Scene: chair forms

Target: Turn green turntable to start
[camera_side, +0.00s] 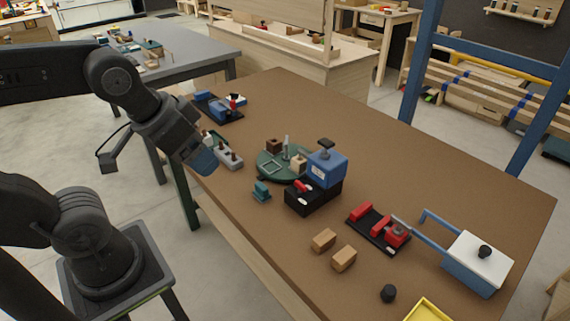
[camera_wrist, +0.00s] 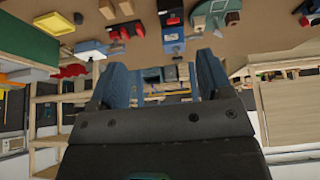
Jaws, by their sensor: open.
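The green turntable (camera_side: 266,171) is a round dark-green disc on the brown table, just left of the blue and black box device. On it stand a brown block (camera_side: 273,146), a pale block (camera_side: 299,162), a grey upright peg (camera_side: 285,148) and a pale square outline. It also shows at the top right of the wrist view (camera_wrist: 205,20), partly cut off. My gripper (camera_side: 207,168) is at the table's left edge, apart from the turntable. In the wrist view its two blue fingers (camera_wrist: 163,80) are spread with nothing held between them.
The blue and black box (camera_side: 326,168) stands close against the turntable's right side. A teal block (camera_side: 261,191) sits in front of it, and a grey block with knobs (camera_side: 229,157) to its left. Red clamps (camera_side: 380,229), wooden blocks (camera_side: 343,260) and a white-lidded blue box (camera_side: 478,262) lie further right.

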